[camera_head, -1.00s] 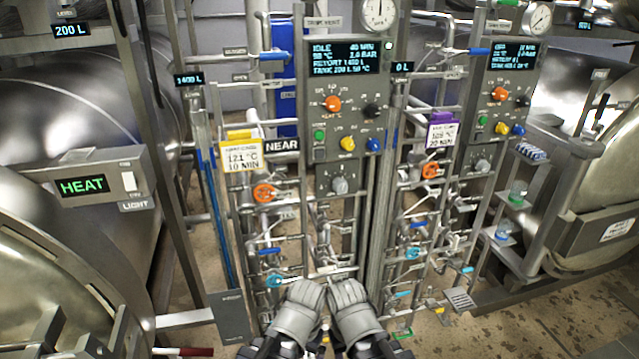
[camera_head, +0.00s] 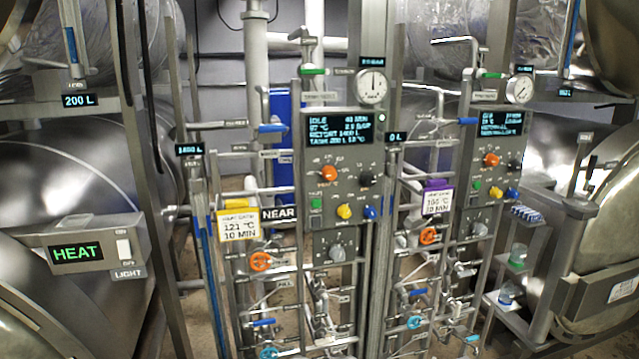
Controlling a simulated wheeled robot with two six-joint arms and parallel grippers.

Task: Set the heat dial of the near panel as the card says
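The near panel (camera_head: 312,222) stands at the middle, beside the NEAR sign (camera_head: 281,214). Its orange dial (camera_head: 329,173) sits upper left below the display, with a black dial (camera_head: 367,178) to its right. I cannot read the small dial markings, so I cannot tell the setting. The display (camera_head: 340,126) starts with IDLE. The card (camera_head: 239,224) with a yellow top hangs left of the panel and reads 121 °C, 10 MIN. Neither of my grippers shows now.
Lower on the panel are a green button (camera_head: 316,204), yellow knob (camera_head: 344,211), blue knob (camera_head: 370,212) and grey knob (camera_head: 337,252). A similar panel (camera_head: 484,195) stands to the right, with a purple-topped card (camera_head: 437,200). Pipes and valves fill the space below. Steel vessels flank both sides.

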